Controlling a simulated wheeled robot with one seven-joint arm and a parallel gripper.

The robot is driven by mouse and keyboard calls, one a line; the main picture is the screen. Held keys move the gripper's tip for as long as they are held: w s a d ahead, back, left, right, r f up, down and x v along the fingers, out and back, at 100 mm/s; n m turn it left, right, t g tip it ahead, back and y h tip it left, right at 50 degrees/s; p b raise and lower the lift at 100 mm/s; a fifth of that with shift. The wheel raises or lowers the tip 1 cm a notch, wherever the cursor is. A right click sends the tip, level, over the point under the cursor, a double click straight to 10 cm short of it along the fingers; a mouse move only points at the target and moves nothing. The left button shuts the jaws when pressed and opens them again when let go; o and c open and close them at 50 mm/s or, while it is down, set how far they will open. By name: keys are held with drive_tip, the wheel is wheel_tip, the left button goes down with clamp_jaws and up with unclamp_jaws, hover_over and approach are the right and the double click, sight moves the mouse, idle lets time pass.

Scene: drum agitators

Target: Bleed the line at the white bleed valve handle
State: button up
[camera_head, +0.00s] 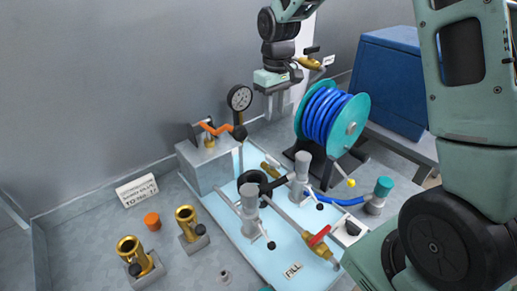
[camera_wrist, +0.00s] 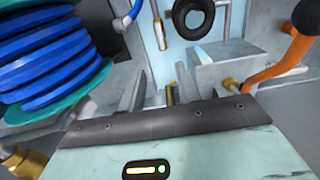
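My gripper (camera_head: 283,92) hangs high at the back, left of the blue hose reel's top, fingers pointing down. In the wrist view its two fingers (camera_wrist: 160,90) stand apart with nothing held between them. A brass fitting also shows at the lower left of the wrist view (camera_wrist: 25,163). A red handle (camera_head: 319,236) sits on a brass valve on the light-blue plate.
The blue hose reel (camera_head: 325,113) stands right of and below my gripper. An orange lever (camera_head: 217,128) on a grey block (camera_head: 207,166) and a gauge (camera_head: 239,97) stand to the left. Brass cups (camera_head: 187,222) and an orange cap (camera_head: 152,221) are on the bench.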

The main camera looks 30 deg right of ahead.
sight(273, 159)
wheel_tip(273, 159, down, 17)
drive_tip(key=p, duration=0.3)
drive_tip(key=shift+f, duration=0.15)
drive_tip(key=shift+c, duration=0.3)
clamp_jaws()
